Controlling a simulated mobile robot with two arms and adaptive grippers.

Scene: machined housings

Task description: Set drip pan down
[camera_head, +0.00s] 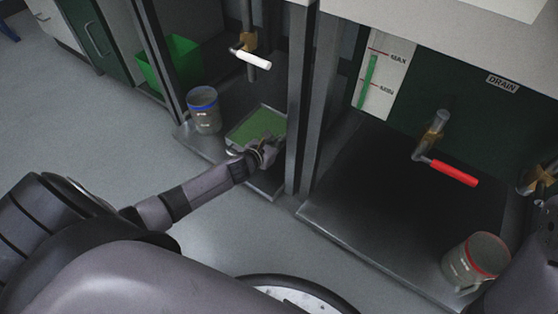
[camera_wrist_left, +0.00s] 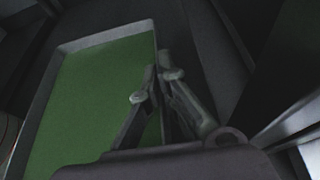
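The drip pan (camera_head: 232,140) is a shallow grey tray with a green inside, at the left bay's base under the white-handled valve (camera_head: 252,60). Its pale rim also shows in the left wrist view (camera_wrist_left: 105,38). My left gripper (camera_head: 262,150) is at the pan's near right edge. In the left wrist view its two fingers (camera_wrist_left: 161,75) are close together with the pan's right rim between them. Whether the pan touches the base below or hangs slightly above it, I cannot tell. My right gripper does not show clearly in either view.
A blue-rimmed metal cup (camera_head: 204,110) stands left of the pan, with a green bin (camera_head: 172,66) behind it. A dark post (camera_head: 302,110) rises right of the pan. The right bay has a red-handled valve (camera_head: 447,172) and a red-rimmed cup (camera_head: 474,262).

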